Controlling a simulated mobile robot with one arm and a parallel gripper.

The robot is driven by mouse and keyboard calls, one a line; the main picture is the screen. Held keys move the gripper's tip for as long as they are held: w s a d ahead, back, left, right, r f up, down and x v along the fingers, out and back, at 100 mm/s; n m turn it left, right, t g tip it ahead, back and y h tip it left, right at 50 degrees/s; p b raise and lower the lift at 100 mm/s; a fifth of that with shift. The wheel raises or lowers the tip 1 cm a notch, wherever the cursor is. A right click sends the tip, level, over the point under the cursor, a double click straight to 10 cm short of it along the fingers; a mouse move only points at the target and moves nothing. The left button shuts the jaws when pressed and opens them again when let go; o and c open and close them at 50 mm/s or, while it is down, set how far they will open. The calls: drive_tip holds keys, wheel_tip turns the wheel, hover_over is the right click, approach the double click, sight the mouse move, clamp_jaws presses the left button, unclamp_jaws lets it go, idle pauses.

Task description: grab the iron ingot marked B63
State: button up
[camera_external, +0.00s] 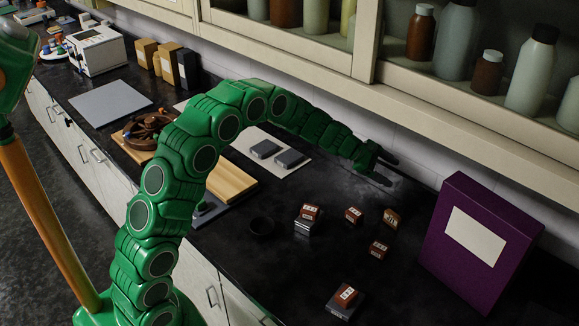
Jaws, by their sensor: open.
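My green gripper (391,172) is open and empty, raised above the back of the dark counter with its two dark fingers pointing right. Two grey bars (265,149) (290,158) lie on a pale sheet behind my arm. The labels are too small to read, so I cannot tell which is B63.
A purple box (479,240) with a white label stands upright at the right. Bottles (531,70) stand in the overhead cabinet, whose lower edge runs above the counter. Bare counter surrounds the blocks.

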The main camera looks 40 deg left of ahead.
sight(353, 210)
drive_tip(key=s+a+f+g, duration=0.1)
drive_tip(key=a, duration=0.1)
drive_tip(key=s+a+f+m+g+h, duration=0.1)
drive_tip(key=a+f, duration=0.1)
drive_tip(key=s+a+f+g+h, duration=0.1)
drive_tip(key=s+a+f, duration=0.1)
drive_tip(key=shift+g, duration=0.4)
drive_tip(key=s+a+f+g, duration=0.1)
drive_tip(key=s, duration=0.1)
drive_tip(key=s+a+f+g+h, duration=0.1)
drive_tip(key=s, duration=0.1)
drive_tip(key=s+a+f+m+g, duration=0.1)
drive_tip(key=s+g, duration=0.1)
drive_tip(key=shift+s+a+h, duration=0.25)
drive_tip(key=shift+s+h, duration=0.1)
drive_tip(key=shift+h, duration=0.05)
drive_tip(key=shift+s+f, duration=0.1)
drive_tip(key=shift+x, duration=1.45)
drive_tip(key=shift+s+x, duration=0.25)
drive_tip(key=shift+x, duration=2.1)
clamp_jaws()
